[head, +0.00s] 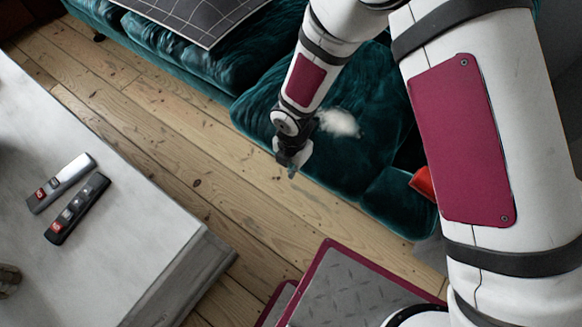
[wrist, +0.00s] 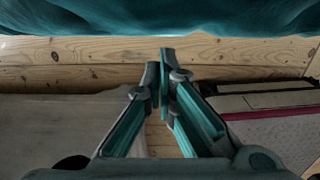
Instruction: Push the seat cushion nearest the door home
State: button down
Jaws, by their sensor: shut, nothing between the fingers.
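The teal velvet sofa crosses the top of the head view. Its right-hand seat cushion (head: 258,105) has its front left corner standing a little out past the cushion to its left (head: 178,62). No door is in view, so I cannot tell which cushion is nearest it. My gripper (head: 292,170) is shut and empty, pointing down at the front edge of the right-hand cushion. In the wrist view the shut fingers (wrist: 162,78) are over floorboards, with teal upholstery (wrist: 160,18) across the top. I cannot tell whether they touch the cushion.
A white fluffy thing (head: 338,122) lies on the right-hand cushion. A dark checked panel or blanket (head: 195,15) lies on the sofa's left part. A pale table (head: 130,225) with two remotes (head: 77,208) stands left. A red-orange object (head: 424,183) shows beside my arm. Floorboards (head: 150,130) between are clear.

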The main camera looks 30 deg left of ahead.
aim_at(314, 136)
jog(key=w, duration=0.3)
jog(key=w+p, duration=0.1)
jog(key=w, duration=0.3)
jog(key=w+p, duration=0.1)
jog(key=w, duration=0.2)
jog(key=shift+w+d, duration=0.15)
jog(key=shift+d, duration=0.25)
